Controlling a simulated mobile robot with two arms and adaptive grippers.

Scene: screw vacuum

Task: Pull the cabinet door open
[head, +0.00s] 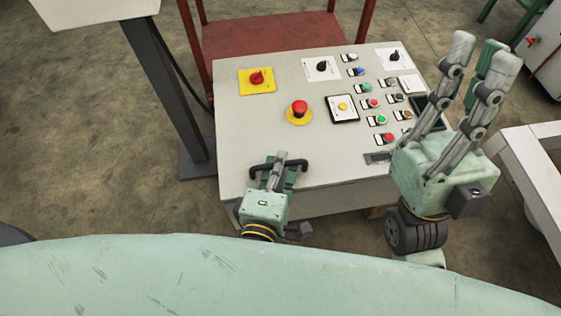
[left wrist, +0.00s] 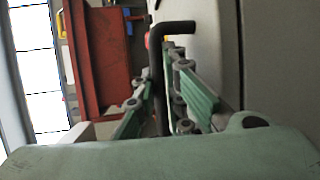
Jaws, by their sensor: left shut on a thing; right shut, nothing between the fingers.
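The cabinet (head: 235,130) is a light grey console with buttons and knobs on its top. A black bar handle (head: 298,168) is at its near left edge. My left gripper (head: 279,162) is shut on this handle. In the left wrist view, the black handle (left wrist: 157,75) runs between the fingers (left wrist: 160,95), next to a grey panel (left wrist: 212,45) of the cabinet. The front is seen too steeply to tell whether the door is ajar. My right gripper (head: 482,55) is shut and empty, raised above the cabinet's right side, fingers pointing up.
A red emergency button (head: 299,108) and several switches sit on the cabinet top. A dark post (head: 165,85) stands to its left and a red table (head: 265,35) behind it. A white structure (head: 535,175) is at the right. Floor is clear at the left.

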